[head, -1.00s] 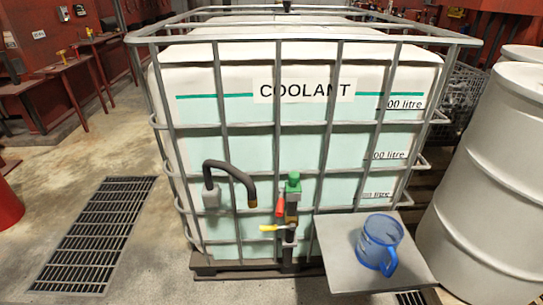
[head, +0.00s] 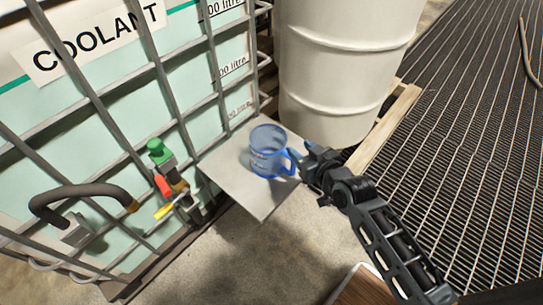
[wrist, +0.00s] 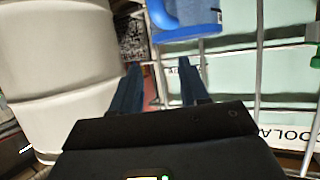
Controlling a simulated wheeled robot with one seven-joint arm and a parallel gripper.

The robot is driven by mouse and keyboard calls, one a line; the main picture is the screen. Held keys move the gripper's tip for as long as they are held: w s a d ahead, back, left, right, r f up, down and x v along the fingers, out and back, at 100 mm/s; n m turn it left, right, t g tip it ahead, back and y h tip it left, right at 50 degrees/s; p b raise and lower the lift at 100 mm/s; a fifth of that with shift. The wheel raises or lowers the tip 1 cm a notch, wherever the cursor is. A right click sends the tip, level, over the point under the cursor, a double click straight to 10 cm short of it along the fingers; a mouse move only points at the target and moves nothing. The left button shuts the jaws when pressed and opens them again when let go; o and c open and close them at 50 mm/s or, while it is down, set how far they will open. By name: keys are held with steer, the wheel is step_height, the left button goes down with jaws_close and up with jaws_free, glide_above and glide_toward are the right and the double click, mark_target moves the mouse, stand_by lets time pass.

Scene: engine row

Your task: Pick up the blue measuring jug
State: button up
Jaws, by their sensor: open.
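The blue measuring jug (head: 267,152) is see-through and stands upright on a small grey shelf (head: 238,185) in front of the coolant tank. Its handle points right, towards my arm. My gripper (head: 306,160) is beside the handle in the head view; whether it touches the handle cannot be told there. In the wrist view my gripper (wrist: 158,80) has its two fingers apart with nothing between them. Part of the jug (wrist: 187,18) shows at the top of that view, beyond the fingertips and a little right. The rest of it is cut off.
The caged coolant tank (head: 110,110) with its green-capped valve (head: 160,152) and bent black hose (head: 80,192) stands left of the shelf. A white drum (head: 335,70) stands close behind, on a wooden pallet (head: 385,128). Floor grating (head: 480,150) lies right.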

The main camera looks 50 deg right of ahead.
steer(key=b, duration=0.3)
glide_toward(278, 130)
steer(key=w, duration=0.1)
steer(key=b+x, duration=0.1)
steer(key=x, duration=0.1)
steer(key=b+x, duration=0.2)
steer(key=x, duration=0.1)
steer(key=shift+w+d+f, duration=0.1)
steer(key=shift+d+f, duration=0.1)
steer(key=shift+f, duration=0.2)
steer(key=shift+w+d+b, duration=0.15)
steer(key=shift+w+b, duration=0.2)
steer(key=shift+w, duration=0.1)
steer(key=shift+c, duration=0.3)
jaws_close()
